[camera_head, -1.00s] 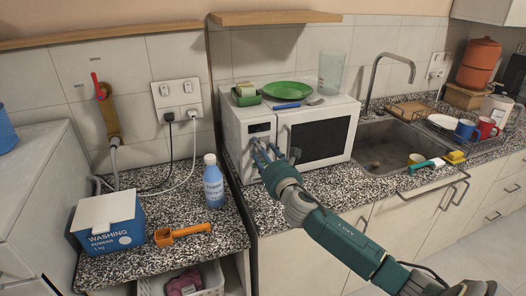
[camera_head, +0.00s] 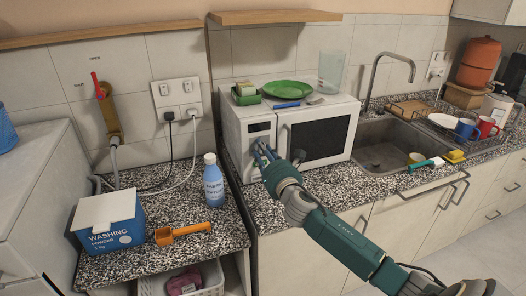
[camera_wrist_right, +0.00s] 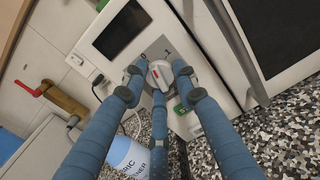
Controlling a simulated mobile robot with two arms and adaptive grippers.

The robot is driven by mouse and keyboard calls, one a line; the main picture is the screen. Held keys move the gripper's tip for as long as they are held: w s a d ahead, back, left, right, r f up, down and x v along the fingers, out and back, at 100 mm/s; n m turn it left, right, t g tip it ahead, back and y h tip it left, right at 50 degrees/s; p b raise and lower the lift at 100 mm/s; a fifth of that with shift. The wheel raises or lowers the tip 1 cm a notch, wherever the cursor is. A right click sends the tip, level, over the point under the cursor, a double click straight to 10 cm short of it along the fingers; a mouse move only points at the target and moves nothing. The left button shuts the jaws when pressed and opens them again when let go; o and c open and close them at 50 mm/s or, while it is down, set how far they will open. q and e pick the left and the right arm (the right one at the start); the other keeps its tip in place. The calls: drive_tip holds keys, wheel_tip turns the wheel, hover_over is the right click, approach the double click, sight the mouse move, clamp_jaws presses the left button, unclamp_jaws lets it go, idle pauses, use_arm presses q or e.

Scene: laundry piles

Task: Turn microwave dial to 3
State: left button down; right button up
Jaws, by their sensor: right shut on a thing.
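The white microwave (camera_head: 238,117) stands on the speckled counter, with its dark display above the control panel and its door to the right. In the head view the fingers hide the dial. My left gripper is out of view.
A green plate (camera_head: 287,90), sponges and a blue-handled utensil lie on the microwave. A blue bottle (camera_head: 213,184), washing powder box (camera_head: 108,226) and orange scoop (camera_head: 183,233) stand or lie on the lower counter at left. The sink (camera_head: 388,155) is at right.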

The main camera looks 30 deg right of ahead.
drive_tip(key=shift+f+m+p, duration=0.15)
drive_tip(key=shift+m+p, duration=2.2)
drive_tip(key=shift+m, duration=14.25)
drive_tip(key=shift+f, duration=0.1)
